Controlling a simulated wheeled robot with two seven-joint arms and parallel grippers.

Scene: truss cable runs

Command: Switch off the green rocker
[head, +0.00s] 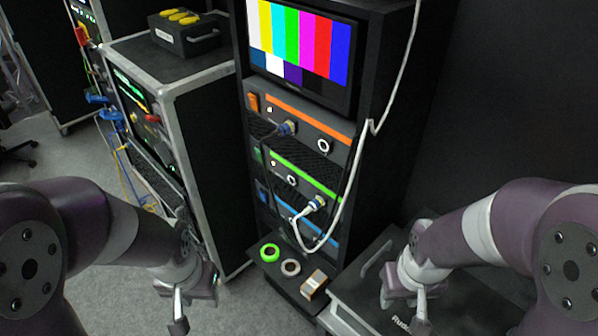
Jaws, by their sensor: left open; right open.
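The green-striped unit (303,172) sits in the middle of the equipment rack, between an orange-striped unit (300,118) above and a blue-striped unit (275,202) below. Its rocker is at the left end of its face, partly behind a dark hanging cable; I cannot tell its position. My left gripper (196,304) is open and empty, low in front of the rack to the left. My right gripper (403,308) is open and empty, low to the right above a black case. Both are well apart from the units.
A white cable (350,180) hangs down the rack front and plugs into the green-striped unit. A monitor (300,45) with colour bars is above. Tape rolls (270,252) and a small box (314,284) lie on the rack's base. A black case (350,292) stands right, a road case (185,75) left.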

